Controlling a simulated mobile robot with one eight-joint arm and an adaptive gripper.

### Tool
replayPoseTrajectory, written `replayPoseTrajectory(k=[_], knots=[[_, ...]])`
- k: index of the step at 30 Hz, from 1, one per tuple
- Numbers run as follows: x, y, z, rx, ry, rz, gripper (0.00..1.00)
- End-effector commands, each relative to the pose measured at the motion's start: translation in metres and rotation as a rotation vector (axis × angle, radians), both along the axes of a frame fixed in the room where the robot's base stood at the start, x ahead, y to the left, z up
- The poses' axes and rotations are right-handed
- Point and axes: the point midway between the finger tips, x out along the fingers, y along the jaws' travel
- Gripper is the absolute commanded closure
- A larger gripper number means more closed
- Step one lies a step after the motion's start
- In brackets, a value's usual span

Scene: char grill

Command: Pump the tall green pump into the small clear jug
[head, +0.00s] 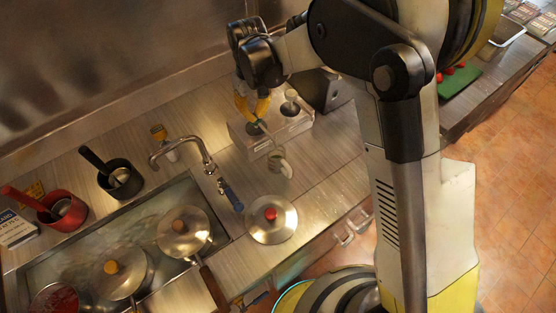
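The green pump (258,126) stands in a pale holder (238,138) on the steel counter, and only its top shows clearly. My gripper (255,117) is directly above it, pointing down. Its two yellow fingers slope towards each other at the pump top. Whether they touch it, or grip anything, is too small to tell. A small clear jug (281,165) stands on the counter just in front of the holder, below the pump in the picture. Its contents cannot be made out.
A second pump (291,103) stands in the holder to the right. A tap (187,146) and sink with lidded pans (185,234) lie left. A round lid with a red knob (270,218) lies in front of the jug. Dark and red pots (60,208) stand far left.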

Motion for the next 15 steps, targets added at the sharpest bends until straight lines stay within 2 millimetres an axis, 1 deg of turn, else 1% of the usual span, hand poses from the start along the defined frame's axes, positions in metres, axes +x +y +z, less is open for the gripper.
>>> replayPoseTrajectory(k=[5, 15], knots=[[-0.001, 0.000, 0.003, -0.001, 0.001, 0.000, 1.00], [0.000, 0.000, 0.026, -0.001, 0.001, 0.000, 1.00]])
